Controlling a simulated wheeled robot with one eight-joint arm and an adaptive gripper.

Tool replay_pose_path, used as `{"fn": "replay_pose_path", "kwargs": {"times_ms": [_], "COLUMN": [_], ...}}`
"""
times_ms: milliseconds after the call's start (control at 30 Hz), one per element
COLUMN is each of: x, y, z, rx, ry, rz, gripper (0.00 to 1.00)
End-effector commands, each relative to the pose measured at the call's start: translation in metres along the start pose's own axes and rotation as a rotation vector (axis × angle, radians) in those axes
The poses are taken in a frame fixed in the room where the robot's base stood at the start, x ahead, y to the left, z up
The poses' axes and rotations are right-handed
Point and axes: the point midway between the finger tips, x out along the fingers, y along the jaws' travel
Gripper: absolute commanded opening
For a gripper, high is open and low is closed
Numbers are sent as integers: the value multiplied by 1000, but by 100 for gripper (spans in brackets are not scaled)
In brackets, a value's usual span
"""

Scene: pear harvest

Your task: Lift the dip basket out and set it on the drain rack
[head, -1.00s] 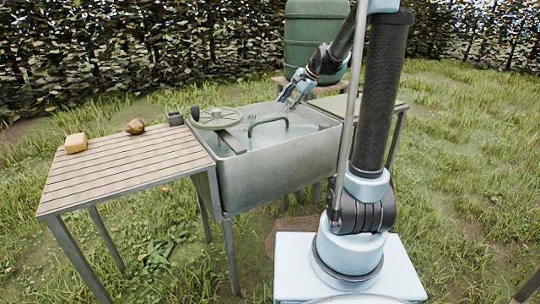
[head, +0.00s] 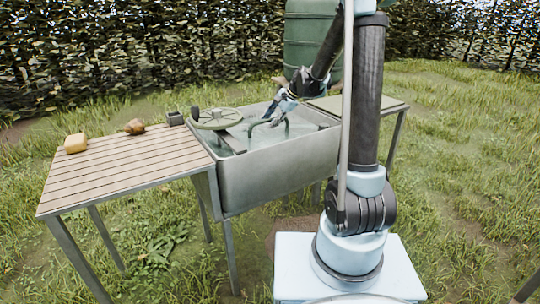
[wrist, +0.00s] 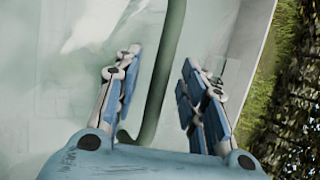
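The dip basket shows as a green arched handle (head: 256,127) standing in the metal sink (head: 275,168). The basket body is hidden in the cloudy water. My gripper (head: 279,108) is over the sink, pointing down at the handle. In the wrist view my gripper (wrist: 162,78) is open, with the green handle (wrist: 165,70) running between its two fingers and a gap on each side. The slatted draining surface (head: 125,165), probably the drain rack, stands left of the sink.
A green barrel (head: 305,45) stands behind. The rack's middle is bare.

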Motion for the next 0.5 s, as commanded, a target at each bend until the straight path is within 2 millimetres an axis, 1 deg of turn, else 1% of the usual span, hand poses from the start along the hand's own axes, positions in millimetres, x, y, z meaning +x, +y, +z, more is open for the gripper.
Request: {"fn": "replay_pose_path", "kwargs": {"times_ms": [33,100,333,367,400,467,500], "x": [6,11,12,12,12,12,12], "y": [0,0,0,0,0,0,0], "z": [0,0,0,0,0,0,0], "rx": [-1,-1,0,0,0,0,0], "ry": [-1,-1,-1,-1,-1,-1,-1], "rz": [0,1,0,0,0,0,0], "gripper": [38,38,38,34,25,11,2]}}
